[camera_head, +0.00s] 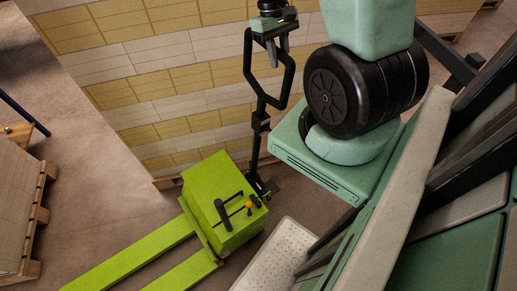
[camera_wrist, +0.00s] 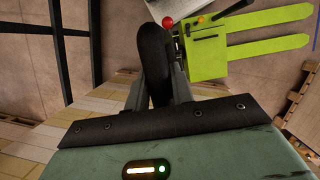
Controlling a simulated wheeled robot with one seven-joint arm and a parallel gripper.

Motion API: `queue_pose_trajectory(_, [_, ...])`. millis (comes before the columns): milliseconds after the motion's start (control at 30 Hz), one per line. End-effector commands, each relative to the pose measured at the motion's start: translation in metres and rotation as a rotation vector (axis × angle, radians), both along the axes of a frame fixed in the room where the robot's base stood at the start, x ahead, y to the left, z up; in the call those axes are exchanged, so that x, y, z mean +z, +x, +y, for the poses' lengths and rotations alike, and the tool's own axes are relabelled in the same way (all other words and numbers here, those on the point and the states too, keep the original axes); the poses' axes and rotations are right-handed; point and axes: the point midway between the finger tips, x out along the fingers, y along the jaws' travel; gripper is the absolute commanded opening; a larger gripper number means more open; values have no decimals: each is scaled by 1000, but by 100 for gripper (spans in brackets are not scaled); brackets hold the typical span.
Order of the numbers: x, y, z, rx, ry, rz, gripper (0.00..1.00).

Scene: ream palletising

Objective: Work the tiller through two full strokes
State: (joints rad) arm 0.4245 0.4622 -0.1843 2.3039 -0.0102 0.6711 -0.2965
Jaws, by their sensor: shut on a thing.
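A lime green pallet jack (camera_head: 222,205) stands on the floor at the lower middle of the head view, its two forks reaching to the lower left. Its black tiller (camera_head: 260,125) rises nearly upright from the jack's right side and ends in a loop handle. My gripper (camera_head: 276,52) is at the top of the loop, shut on the tiller's handle. In the wrist view my gripper (camera_wrist: 162,92) has its fingers either side of the dark handle (camera_wrist: 154,55), and the green jack (camera_wrist: 215,48) lies beyond. The fingertips are partly hidden by the handle.
A tall stack of yellow and white reams (camera_head: 150,75) on a pallet stands right behind the tiller. Another loaded pallet (camera_head: 22,215) is at the left edge. Bare floor (camera_head: 105,200) lies between them. A white speckled surface (camera_head: 280,255) is beside the jack.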

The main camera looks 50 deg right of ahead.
Motion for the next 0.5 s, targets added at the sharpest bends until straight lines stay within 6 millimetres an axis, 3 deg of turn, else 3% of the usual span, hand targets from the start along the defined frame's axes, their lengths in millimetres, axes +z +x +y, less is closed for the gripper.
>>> queue_pose_trajectory(333, [3,2,2,1,-3,-3,0])
queue_pose_trajectory(500, [6,9,22,4,-2,-5,0])
